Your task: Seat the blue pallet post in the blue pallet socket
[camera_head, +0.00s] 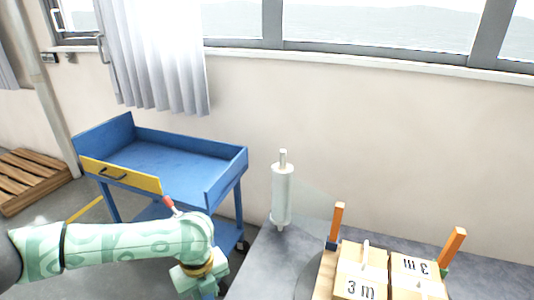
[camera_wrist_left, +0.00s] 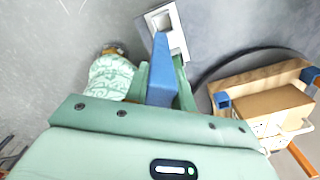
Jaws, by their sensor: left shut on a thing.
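My left gripper (camera_wrist_left: 165,92) is shut on the blue post (camera_wrist_left: 161,70), which sticks out beyond the fingers toward the top of the left wrist view. In the head view my left gripper (camera_head: 205,287) is low at the bottom edge, and the post is not clear there. The wooden pallet (camera_wrist_left: 243,75) is to the right, apart from the post. A blue square socket (camera_wrist_left: 223,101) is at its near left corner, and another blue piece (camera_wrist_left: 310,75) is at its far right. In the head view a blue piece (camera_head: 331,244) is below an orange post. My right gripper is not in view.
A white and grey square fitting (camera_wrist_left: 166,26) is by the post's tip; contact is unclear. Boxes (camera_head: 361,272) and orange posts (camera_head: 337,220) stand on the pallet. A white roll (camera_head: 282,192) stands upright on the grey table (camera_head: 255,268). A blue cart (camera_head: 170,160) is behind my arm.

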